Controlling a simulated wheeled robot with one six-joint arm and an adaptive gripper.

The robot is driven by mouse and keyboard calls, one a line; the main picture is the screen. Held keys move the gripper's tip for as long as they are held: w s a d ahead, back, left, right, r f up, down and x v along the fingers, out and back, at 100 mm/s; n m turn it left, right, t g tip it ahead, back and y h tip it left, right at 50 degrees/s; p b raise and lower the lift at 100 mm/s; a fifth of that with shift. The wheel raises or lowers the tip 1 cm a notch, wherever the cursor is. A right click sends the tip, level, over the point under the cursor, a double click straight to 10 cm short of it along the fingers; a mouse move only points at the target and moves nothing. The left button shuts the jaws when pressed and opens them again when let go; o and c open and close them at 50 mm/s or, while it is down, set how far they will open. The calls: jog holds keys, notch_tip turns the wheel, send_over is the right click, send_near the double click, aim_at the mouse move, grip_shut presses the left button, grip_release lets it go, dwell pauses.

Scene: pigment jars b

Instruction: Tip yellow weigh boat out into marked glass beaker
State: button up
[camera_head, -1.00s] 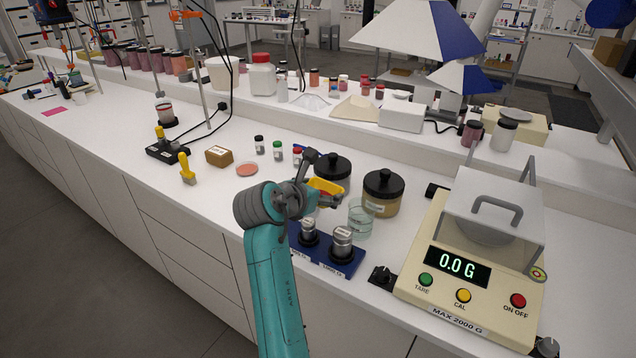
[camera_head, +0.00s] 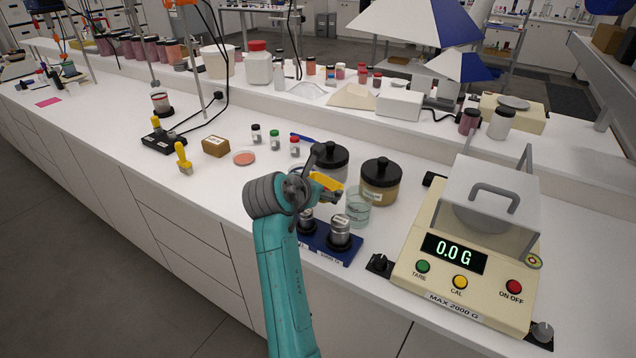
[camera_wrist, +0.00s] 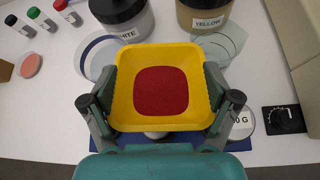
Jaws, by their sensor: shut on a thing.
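My gripper (camera_head: 326,188) is shut on the yellow weigh boat (camera_head: 328,181), a finger on either side of it. In the wrist view the square boat (camera_wrist: 124,62) holds a flat patch of dark red powder (camera_wrist: 160,90). The clear glass beaker (camera_head: 358,210) stands on the bench, just right of the boat in the head view. In the wrist view the beaker (camera_wrist: 232,40) shows beyond the boat's right far corner, partly hidden by it. The boat is held above the bench. Any powder in the beaker cannot be made out.
Black-lidded jars stand close behind, one labelled YELLOW (camera_head: 380,186), one labelled WHITE (camera_wrist: 124,14). A blue block with metal weights (camera_head: 340,235) lies below the gripper. The balance (camera_head: 470,260), reading 0.0 G, stands right. A clear round vessel (camera_wrist: 90,50) is left of the boat.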

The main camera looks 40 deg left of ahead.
aim_at(341, 187)
jog(key=shift+w+d+f, duration=0.15)
jog(key=shift+w+f, duration=0.1)
jog(key=shift+f, duration=0.3)
jog(key=shift+w+d+r+m+g+y, duration=0.15)
jog(key=shift+w+d+r+m+g, duration=0.2)
jog(key=shift+w+g, duration=0.2)
jog(key=shift+w+d+r+m+g+y, duration=0.2)
jog(key=shift+w+d+r+m+g, duration=0.1)
jog(key=shift+w+g, duration=0.25)
jog(key=shift+w+d+r+m+g+y, duration=0.15)
jog(key=shift+w+d+r+m+g, duration=0.1)
jog(key=shift+w+r+g, duration=0.25)
jog(key=shift+w+d+r+m+g+y, duration=0.15)
jog(key=shift+w+r+m+g+y, duration=0.1)
jog(key=shift+g, duration=0.2)
jog(key=shift+w+d+r+m+g+y, duration=0.15)
jog(key=shift+g+y, duration=0.1)
jog(key=shift+g, duration=0.2)
jog(key=w+d+r+m+g+y, duration=0.1)
jog(key=w+d+m+g+y, duration=0.2)
jog(key=g, duration=0.6)
jog(key=shift+w+d+m+y, duration=0.25)
jog(key=shift+w+m+y, duration=1.05)
jog(key=shift+y, duration=0.6)
jog(key=shift+r, duration=0.1)
